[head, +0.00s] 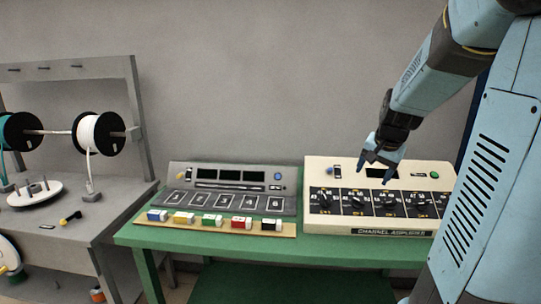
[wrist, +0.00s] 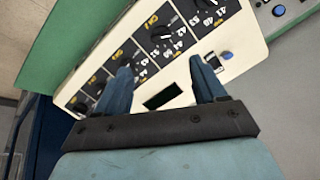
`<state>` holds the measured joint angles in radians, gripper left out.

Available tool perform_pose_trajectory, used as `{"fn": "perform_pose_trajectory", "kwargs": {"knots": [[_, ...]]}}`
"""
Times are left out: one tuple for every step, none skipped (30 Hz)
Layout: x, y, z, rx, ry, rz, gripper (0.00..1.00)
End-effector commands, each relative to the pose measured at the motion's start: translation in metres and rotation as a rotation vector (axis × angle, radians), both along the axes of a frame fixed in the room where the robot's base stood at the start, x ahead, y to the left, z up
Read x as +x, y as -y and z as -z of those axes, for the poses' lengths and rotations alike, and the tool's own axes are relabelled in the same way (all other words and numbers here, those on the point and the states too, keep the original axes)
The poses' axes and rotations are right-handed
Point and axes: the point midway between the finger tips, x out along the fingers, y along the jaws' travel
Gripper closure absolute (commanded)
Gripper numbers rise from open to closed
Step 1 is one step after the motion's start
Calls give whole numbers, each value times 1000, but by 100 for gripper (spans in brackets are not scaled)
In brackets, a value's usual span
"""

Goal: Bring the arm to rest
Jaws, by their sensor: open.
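My blue arm comes in from the upper right in the head view. My gripper (head: 373,172) hangs over the cream channel amplifier box (head: 318,222), in front of its display. The two fingers are apart with nothing between them. In the wrist view my gripper (wrist: 165,85) is open above the amplifier (wrist: 245,38), with its dark display (wrist: 164,96) between the fingers. I cannot tell the exact gap between fingertips and panel.
The green table (head: 150,237) carries the amplifier and a grey console (head: 180,180) with several coloured blocks in front. A grey bench (head: 100,215) with spools (head: 98,133) stands at left. The wall space above the console is clear.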

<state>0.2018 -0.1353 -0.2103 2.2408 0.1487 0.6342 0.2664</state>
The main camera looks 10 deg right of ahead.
Motion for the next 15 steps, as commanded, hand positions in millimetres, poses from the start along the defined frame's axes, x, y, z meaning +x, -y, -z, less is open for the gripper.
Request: {"fn": "perform_pose_trajectory", "kwargs": {"knots": [[-2,-4,-3,-2,4,-11,30],[-5,-8,-5,-4,4,-23,30],[-8,-14,-8,-8,7,-42,30],[-12,-20,-11,-12,9,-60,30],[-16,-26,-15,-18,12,-81,30],[-23,-36,-20,-26,14,-113,30],[-29,-43,-23,-32,17,-138,30],[-35,-51,-27,-39,20,-164,30],[-43,-61,-31,-50,23,-201,30],[-50,-69,-34,-58,25,-228,30],[-57,-75,-37,-67,27,-254,30],[-66,-85,-41,-80,29,-290,30],[-73,-91,-43,-88,30,-315,30],[-79,-98,-46,-98,33,-342,30],[-89,-106,-48,-111,36,-375,30]]}}
